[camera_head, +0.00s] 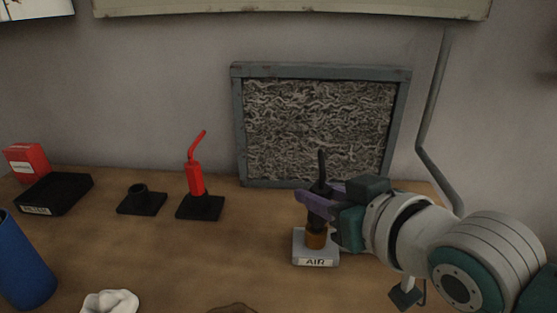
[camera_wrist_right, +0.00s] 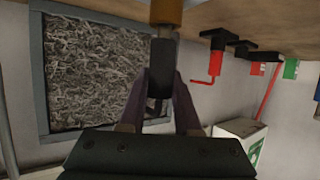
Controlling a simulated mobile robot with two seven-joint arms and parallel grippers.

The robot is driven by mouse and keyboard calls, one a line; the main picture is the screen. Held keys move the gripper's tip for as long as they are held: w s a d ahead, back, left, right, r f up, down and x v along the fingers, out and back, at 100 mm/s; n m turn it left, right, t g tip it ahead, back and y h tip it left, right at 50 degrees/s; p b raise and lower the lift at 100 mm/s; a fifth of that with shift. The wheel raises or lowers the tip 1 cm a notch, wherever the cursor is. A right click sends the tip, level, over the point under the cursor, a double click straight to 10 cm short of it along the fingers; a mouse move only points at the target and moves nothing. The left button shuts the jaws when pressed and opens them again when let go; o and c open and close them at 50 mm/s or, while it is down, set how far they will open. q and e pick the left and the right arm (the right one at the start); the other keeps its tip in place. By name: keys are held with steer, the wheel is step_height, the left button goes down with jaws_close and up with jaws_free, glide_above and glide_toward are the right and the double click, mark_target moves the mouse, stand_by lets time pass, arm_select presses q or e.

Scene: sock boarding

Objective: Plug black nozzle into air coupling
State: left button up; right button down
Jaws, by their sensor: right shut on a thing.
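The black nozzle (camera_head: 322,165) stands upright with its thin tip pointing up. My right gripper (camera_head: 318,197) is shut on its body, and its purple fingers show on both sides of the nozzle in the right wrist view (camera_wrist_right: 161,92). The air coupling is a brass-coloured cylinder (camera_head: 315,240) on a grey block (camera_head: 303,248) labelled AIR. The nozzle is directly above the coupling. In the right wrist view, a grey metal stub (camera_wrist_right: 163,32) shows between nozzle and coupling (camera_wrist_right: 166,10); how deep it sits cannot be told. My left gripper is not in view.
A red nozzle (camera_head: 195,178) stands in a black base, with an empty black holder (camera_head: 142,202) to its left. A black tray (camera_head: 55,193), red box (camera_head: 27,160) and blue cylinder (camera_head: 22,262) are at left. A framed grey panel (camera_head: 320,125) leans behind the coupling.

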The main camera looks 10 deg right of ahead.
steer(key=shift+f+b, duration=0.35)
steer(key=shift+f, duration=0.2)
steer(key=c, duration=0.5)
jaws_free()
steer(key=s+d+r+g+h+p, duration=0.1)
steer(key=s+d+r+g+p, duration=0.15)
steer(key=s+r+p, duration=0.5)
steer(key=s+d+r+g+h+p, duration=0.1)
steer(key=s+r+g+p, duration=0.25)
steer(key=s, duration=0.65)
steer(key=s+d+r+g+h+p, duration=0.1)
steer(key=s+d+r+g+p, duration=0.15)
steer(key=s+r+p, duration=0.4)
steer(key=shift+m+g, duration=0.4)
steer(key=shift+g, duration=0.05)
steer(key=r+p, duration=1.1)
steer(key=p, duration=0.1)
steer(key=s+r+p, duration=0.1)
steer(key=r+p, duration=1.1)
steer(key=s+r+p, duration=0.1)
steer(key=r+p, duration=1)
steer(key=p, duration=0.2)
steer(key=shift+a+r, duration=0.25)
steer(key=shift+a, duration=0.1)
